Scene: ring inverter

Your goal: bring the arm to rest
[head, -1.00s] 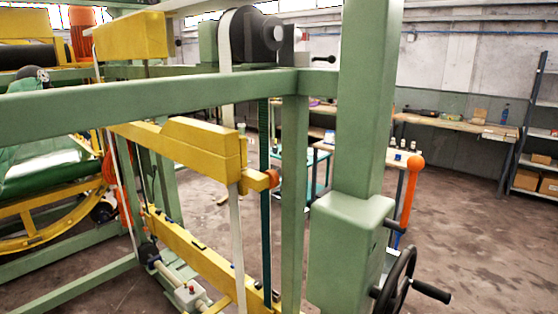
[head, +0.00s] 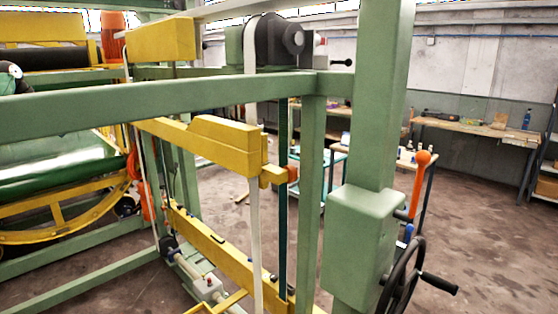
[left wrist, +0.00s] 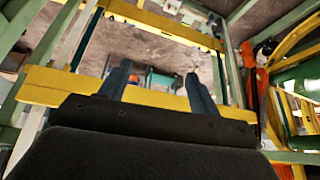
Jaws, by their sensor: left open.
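My left gripper (left wrist: 157,72) shows in the left wrist view. Its two dark fingers are spread apart with nothing between them. Beyond the fingers lies a yellow beam (left wrist: 60,88) of the machine; I cannot tell how far off it is. In the head view neither gripper can be made out. A small dark and white part (head: 10,72) shows at the left edge, and I cannot tell what it is. My right gripper is in neither view.
The green frame (head: 180,101) crosses the head view and its thick post (head: 378,90) stands at right. A yellow beam (head: 200,140), white strap (head: 255,220) and black handwheel (head: 400,280) are near. A workbench (head: 470,126) stands behind open floor (head: 480,220).

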